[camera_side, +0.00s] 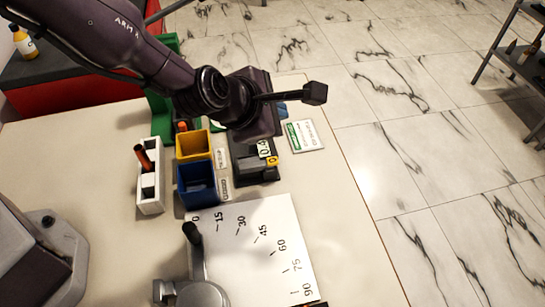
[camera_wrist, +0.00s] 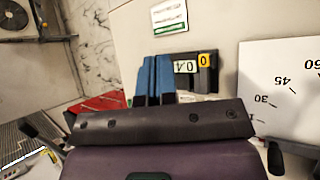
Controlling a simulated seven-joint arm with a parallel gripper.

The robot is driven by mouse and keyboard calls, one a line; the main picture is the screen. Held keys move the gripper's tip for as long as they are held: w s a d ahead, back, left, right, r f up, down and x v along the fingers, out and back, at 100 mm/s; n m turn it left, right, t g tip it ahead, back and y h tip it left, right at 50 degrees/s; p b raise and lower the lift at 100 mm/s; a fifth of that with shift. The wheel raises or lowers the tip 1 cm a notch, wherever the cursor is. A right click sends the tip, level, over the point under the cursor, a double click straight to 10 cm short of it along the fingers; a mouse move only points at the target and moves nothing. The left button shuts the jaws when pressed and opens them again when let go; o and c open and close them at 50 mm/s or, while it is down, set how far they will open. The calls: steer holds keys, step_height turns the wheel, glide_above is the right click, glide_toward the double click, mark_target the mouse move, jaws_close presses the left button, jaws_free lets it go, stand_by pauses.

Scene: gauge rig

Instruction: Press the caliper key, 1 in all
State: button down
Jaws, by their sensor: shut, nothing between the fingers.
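The caliper gauge (camera_side: 245,173) is a dark block on the table with a small display. Its yellow key (camera_side: 272,161) sits beside the display. In the wrist view the display (camera_wrist: 186,66) reads 0.4 upside down, and the yellow key (camera_wrist: 204,60) is to its right. My gripper (camera_wrist: 153,62) shows as two blue fingers closed together with nothing between them, left of the display and key in that view. In the side view only a bit of the blue fingers (camera_side: 281,110) shows past my wrist, above and behind the gauge. I see no contact with the key.
A yellow bin (camera_side: 194,146), a blue bin (camera_side: 196,187) and a white holder with an orange-topped item (camera_side: 151,190) stand left of the gauge. A white angle-scale plate (camera_side: 262,235) lies in front. A green-and-white card (camera_side: 304,136) lies near the table's right edge.

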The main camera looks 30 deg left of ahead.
mark_target(274, 162)
steer(key=shift+f, duration=0.1)
steer(key=shift+f, duration=4.3)
steer(key=shift+f, duration=0.1)
steer(key=shift+f, duration=0.3)
steer(key=shift+f, duration=0.4)
steer(key=shift+r, duration=0.8)
